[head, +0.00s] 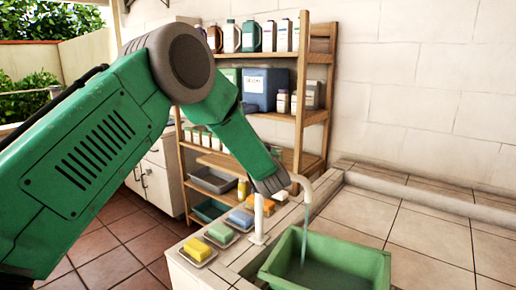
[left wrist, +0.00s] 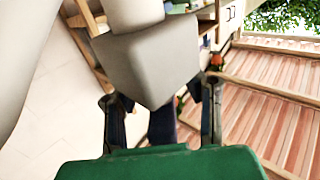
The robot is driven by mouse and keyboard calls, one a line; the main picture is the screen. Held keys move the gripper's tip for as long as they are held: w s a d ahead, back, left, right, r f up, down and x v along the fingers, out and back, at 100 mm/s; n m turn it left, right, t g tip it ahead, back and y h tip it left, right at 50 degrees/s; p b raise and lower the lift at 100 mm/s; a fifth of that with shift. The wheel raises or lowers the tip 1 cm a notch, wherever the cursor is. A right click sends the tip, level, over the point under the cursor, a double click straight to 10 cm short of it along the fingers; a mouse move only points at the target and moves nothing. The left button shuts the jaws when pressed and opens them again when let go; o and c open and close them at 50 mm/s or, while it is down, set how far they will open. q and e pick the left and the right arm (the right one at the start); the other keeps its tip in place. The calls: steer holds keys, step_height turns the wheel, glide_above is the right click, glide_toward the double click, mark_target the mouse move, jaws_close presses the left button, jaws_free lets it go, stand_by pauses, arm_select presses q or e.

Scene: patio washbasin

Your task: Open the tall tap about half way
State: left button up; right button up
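The tall tap (head: 259,220) is white and stands upright beside the green basin. Its curved spout (head: 304,187) hangs over the basin, and a stream of water (head: 304,246) runs from it. My left gripper (head: 270,183) is at the top of the tap in the head view and hides the handle there. In the left wrist view, my left gripper (left wrist: 160,95) has its two fingers wide apart. A large pale grey block, apparently part of the tap, lies between and beyond them; contact cannot be made out. My right gripper is not in view.
The green basin (head: 377,263) sits on the tiled counter (head: 430,225). Several coloured soaps on small dishes, including a yellow one (head: 197,249), line the counter left of the tap. A wooden shelf (head: 316,117) with bottles and a blue container (head: 265,88) stands behind.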

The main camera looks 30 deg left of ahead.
arm_select(q)
steer(key=shift+r, duration=0.3)
steer(key=shift+s+d, duration=0.1)
steer(key=shift+d, duration=0.05)
steer(key=v, duration=1.1)
steer(key=shift+s+d+f, duration=0.2)
steer(key=shift+d, duration=0.15)
steer(key=shift+a, duration=0.15)
